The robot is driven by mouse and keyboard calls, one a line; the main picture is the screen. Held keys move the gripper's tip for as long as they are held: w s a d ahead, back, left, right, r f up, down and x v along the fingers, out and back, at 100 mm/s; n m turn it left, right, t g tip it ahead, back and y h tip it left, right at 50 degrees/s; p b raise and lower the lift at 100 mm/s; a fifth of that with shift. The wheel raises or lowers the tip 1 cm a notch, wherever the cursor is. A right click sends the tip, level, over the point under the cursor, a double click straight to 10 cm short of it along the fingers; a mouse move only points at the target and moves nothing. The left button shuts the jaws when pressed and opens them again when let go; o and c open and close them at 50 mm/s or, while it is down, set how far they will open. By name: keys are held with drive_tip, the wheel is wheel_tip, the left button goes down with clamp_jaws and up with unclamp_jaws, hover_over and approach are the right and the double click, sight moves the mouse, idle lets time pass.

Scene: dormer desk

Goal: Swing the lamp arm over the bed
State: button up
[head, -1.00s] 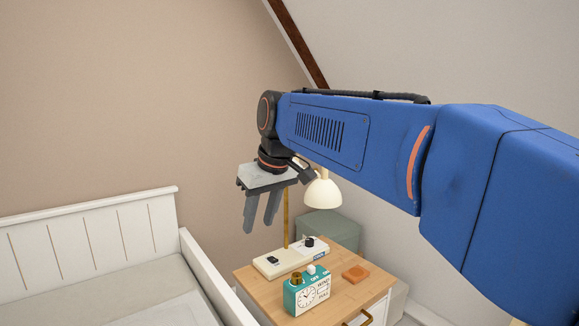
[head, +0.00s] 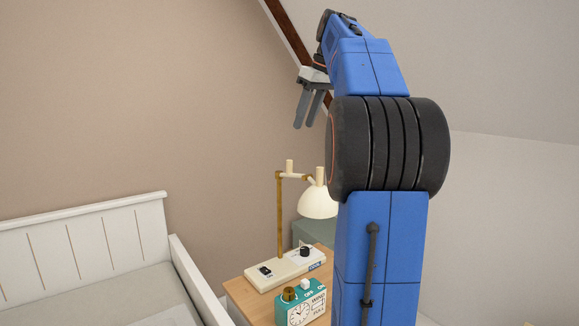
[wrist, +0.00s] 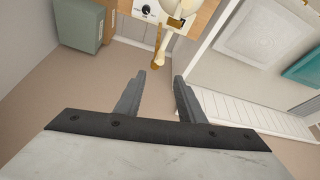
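The lamp (head: 318,201) stands on the nightstand, with a cream base (head: 285,269), a brass post (head: 280,215) and a short arm pointing right. Its cream shade hangs at the right end of that arm, away from the bed. The bed (head: 85,240) is to the left of the nightstand. My gripper (head: 306,108) is raised above the lamp, empty, with its two fingers apart. In the wrist view my gripper (wrist: 159,75) is open, and the lamp's post (wrist: 158,45) is beyond the fingertips, apart from them.
A teal clock box (head: 301,304) with knobs stands at the nightstand's (head: 240,294) front. A green box (wrist: 78,25) stands beside the nightstand. The sloped ceiling with a wooden beam (head: 290,35) is close behind my gripper. The space above the bed is clear.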

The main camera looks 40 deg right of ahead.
sight(291, 159)
drive_tip(key=x, duration=1.7)
drive_tip(key=shift+s, duration=0.1)
drive_tip(key=shift+a, duration=0.1)
clamp_jaws()
